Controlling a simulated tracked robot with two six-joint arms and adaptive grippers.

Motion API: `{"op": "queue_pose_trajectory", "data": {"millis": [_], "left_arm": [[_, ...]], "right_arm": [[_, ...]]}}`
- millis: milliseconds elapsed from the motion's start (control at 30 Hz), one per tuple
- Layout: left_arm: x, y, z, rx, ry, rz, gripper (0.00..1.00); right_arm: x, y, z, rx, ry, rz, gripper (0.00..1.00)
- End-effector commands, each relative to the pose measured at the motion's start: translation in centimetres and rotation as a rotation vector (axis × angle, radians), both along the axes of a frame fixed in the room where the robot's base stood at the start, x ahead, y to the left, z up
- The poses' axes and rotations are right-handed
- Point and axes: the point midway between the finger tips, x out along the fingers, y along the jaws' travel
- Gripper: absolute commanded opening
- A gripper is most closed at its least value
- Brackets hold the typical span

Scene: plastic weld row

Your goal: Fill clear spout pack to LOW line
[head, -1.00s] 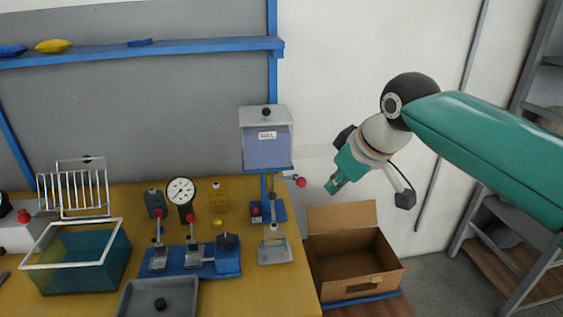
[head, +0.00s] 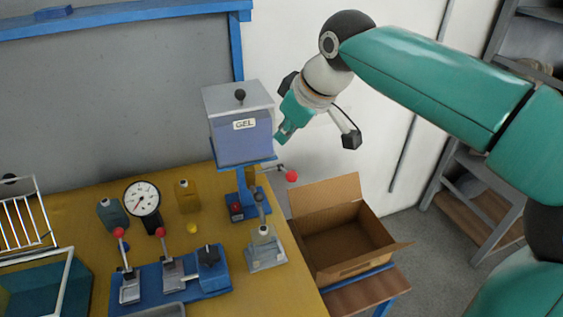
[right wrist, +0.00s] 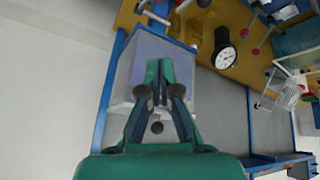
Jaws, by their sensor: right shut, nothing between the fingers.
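The gel tank (head: 243,138), a bluish box with a grey lid and a GEL label, stands on a blue post at the table's right end. Its lever has a red ball (head: 291,176) sticking out to the right. A small grey fixture (head: 266,248) stands below the tank. I cannot make out a clear spout pack or a LOW line. My right gripper (head: 281,137) is shut and empty, at the tank's right side in the picture, above the red ball. In the right wrist view, the shut fingers (right wrist: 160,70) show in front of the tank (right wrist: 140,65). My left gripper is out of view.
An open cardboard box (head: 345,240) stands right of the table. A dial gauge (head: 142,198), bottles and a blue lever fixture (head: 170,282) occupy the yellow table (head: 85,215). Shelving stands far right.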

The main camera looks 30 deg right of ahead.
Motion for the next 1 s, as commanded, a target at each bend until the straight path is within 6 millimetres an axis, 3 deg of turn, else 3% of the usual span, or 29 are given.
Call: {"op": "queue_pose_trajectory", "data": {"millis": [267, 700, 1000], "left_arm": [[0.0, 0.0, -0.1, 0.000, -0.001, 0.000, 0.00], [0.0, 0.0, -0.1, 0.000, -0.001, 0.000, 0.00], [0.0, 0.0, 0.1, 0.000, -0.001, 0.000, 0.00]], "right_arm": [[0.8, 0.1, -1.5, 0.000, 0.004, 0.000, 0.00], [5.1, 0.6, -8.7, 0.000, 0.006, -0.002, 0.00], [1.8, -0.7, -9.2, -0.001, -0.001, -0.003, 0.00]]}}
